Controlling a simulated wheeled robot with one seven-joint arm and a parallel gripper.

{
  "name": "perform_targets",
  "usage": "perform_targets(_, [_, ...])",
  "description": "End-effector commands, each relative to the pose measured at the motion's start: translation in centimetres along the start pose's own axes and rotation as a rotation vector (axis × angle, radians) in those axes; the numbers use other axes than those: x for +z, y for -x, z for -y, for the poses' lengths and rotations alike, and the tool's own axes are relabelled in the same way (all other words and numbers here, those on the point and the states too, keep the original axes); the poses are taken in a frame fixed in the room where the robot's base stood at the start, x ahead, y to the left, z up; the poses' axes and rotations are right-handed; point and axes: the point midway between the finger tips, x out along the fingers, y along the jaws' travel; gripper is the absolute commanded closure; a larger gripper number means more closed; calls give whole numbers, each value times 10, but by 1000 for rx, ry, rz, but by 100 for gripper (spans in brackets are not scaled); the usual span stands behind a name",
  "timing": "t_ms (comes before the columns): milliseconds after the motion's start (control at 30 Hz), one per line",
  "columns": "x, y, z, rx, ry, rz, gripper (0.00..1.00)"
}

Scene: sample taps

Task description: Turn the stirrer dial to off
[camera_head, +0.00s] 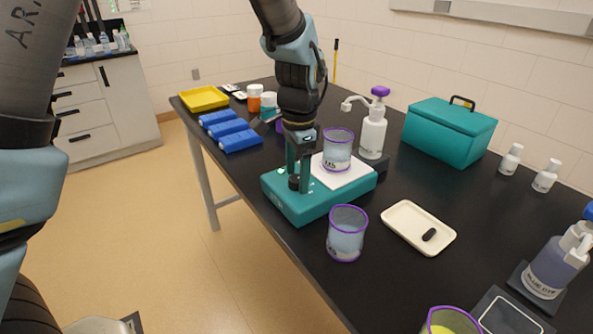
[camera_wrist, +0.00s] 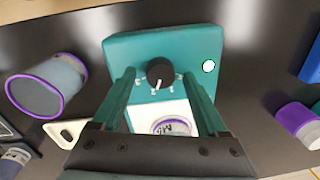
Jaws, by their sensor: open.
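The teal stirrer (camera_head: 309,205) stands near the table's front edge, with a white top plate (camera_head: 345,178) that bears a purple-rimmed beaker (camera_head: 338,150). Its black dial (camera_head: 294,182) is on the teal front part; in the wrist view the dial (camera_wrist: 160,72) shows a white pointer line directed toward the plate and slightly left. My gripper (camera_head: 298,178) points down at the dial. In the wrist view its open fingers (camera_wrist: 165,80) stand on either side of the dial, apart from it.
A second purple-rimmed beaker (camera_head: 346,233) stands close in front of the stirrer. A cream tray (camera_head: 419,228) holds a small black bar. A pump bottle (camera_head: 372,128) stands behind the stirrer, and blue racks (camera_head: 240,139) lie to the left. A teal box (camera_head: 450,129) is farther back.

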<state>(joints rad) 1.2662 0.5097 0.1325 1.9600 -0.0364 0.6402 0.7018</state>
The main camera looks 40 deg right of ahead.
Motion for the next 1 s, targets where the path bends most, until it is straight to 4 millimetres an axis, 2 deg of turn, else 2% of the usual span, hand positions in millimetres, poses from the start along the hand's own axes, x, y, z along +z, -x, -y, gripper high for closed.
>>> perform_targets(333, [0,-4,0,-1,0,-1,25])
perform_targets(1000, [0,-4,0,-1,1,-1,100])
